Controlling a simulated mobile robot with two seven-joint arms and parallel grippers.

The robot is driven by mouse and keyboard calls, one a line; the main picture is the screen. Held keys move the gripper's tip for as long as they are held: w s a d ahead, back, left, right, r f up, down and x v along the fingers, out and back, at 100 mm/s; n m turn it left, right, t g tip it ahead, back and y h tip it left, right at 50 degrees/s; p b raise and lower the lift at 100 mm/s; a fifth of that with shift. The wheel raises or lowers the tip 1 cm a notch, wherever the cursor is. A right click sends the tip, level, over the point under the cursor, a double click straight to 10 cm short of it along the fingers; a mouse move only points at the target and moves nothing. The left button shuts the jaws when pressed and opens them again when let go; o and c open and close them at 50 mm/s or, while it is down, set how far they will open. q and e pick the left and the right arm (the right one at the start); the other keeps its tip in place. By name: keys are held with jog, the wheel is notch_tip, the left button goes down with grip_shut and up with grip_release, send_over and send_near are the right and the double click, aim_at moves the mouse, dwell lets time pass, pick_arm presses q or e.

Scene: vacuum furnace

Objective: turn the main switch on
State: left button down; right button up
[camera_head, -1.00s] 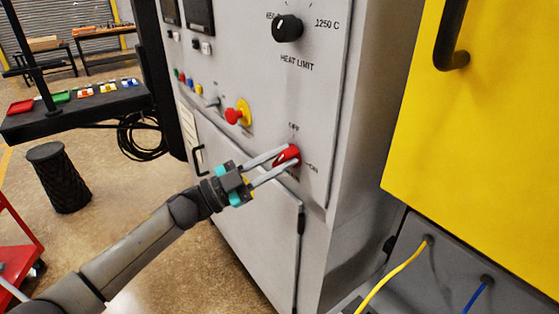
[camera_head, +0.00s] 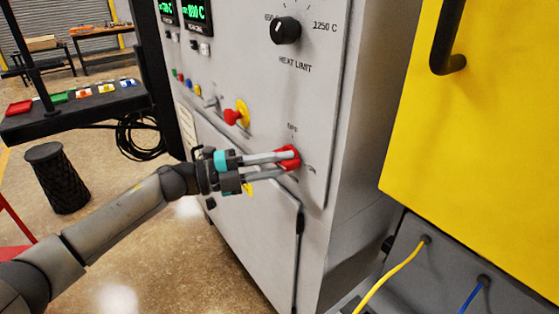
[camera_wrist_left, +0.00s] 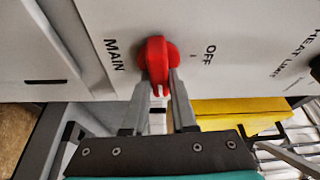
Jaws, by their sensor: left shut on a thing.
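The main switch (camera_head: 289,157) is a red rotary knob on the grey furnace panel, below and right of the red emergency button. In the left wrist view the red knob (camera_wrist_left: 157,60) sits between the labels MAIN and OFF. My left gripper (camera_head: 283,163) is shut on the knob, with one finger on each side of its handle. Its fingertips (camera_wrist_left: 158,88) also show in the left wrist view. The ON label is mostly hidden or hard to read. Two displays (camera_head: 197,12) at the panel's top glow green. My right gripper is not in view.
A red emergency button (camera_head: 232,117) with a yellow surround and the black heat limit knob (camera_head: 286,30) are on the same panel. A yellow cabinet (camera_head: 485,120) with a black handle stands at right. A black bin (camera_head: 58,178) stands at left.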

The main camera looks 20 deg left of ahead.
pick_arm(q)
jog(key=shift+m, duration=0.5)
jog(key=shift+f+y, duration=0.1)
jog(key=shift+y, duration=0.2)
jog(key=c, duration=0.7)
grip_release()
jog(key=shift+b+v, duration=0.75)
jog(key=shift+v, duration=6.95)
jog(key=shift+w, duration=0.2)
